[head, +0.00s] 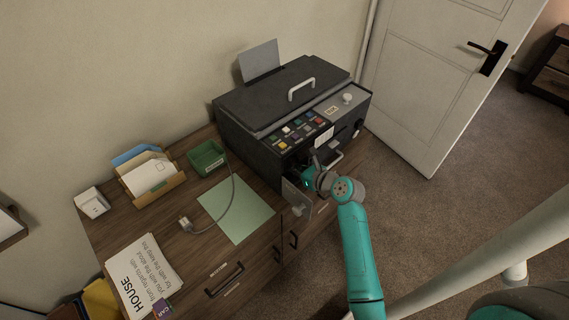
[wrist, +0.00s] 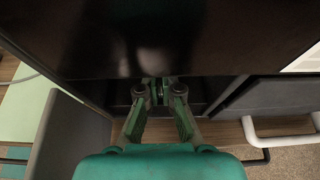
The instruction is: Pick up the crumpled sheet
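I cannot make out the crumpled sheet in either view. The dark copier-like machine (head: 290,95) stands on the wooden desk. A small grey door (head: 297,198) on its front stands open beside my gripper (head: 308,182), which is at the machine's front; in the head view the arm partly hides the opening. In the wrist view my gripper (wrist: 160,105) has its two green-padded fingers apart, in front of a dark recess under the machine's dark body (wrist: 160,35). No sheet shows clearly between the fingers. The recess is too dark to show what lies inside.
The open door (wrist: 70,140) stands close left of the fingers in the wrist view. A white handle (wrist: 280,130) is at the right. A green sheet (head: 237,210), grey cable (head: 222,213), green box (head: 207,158) and printed papers (head: 143,275) lie on the desk.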

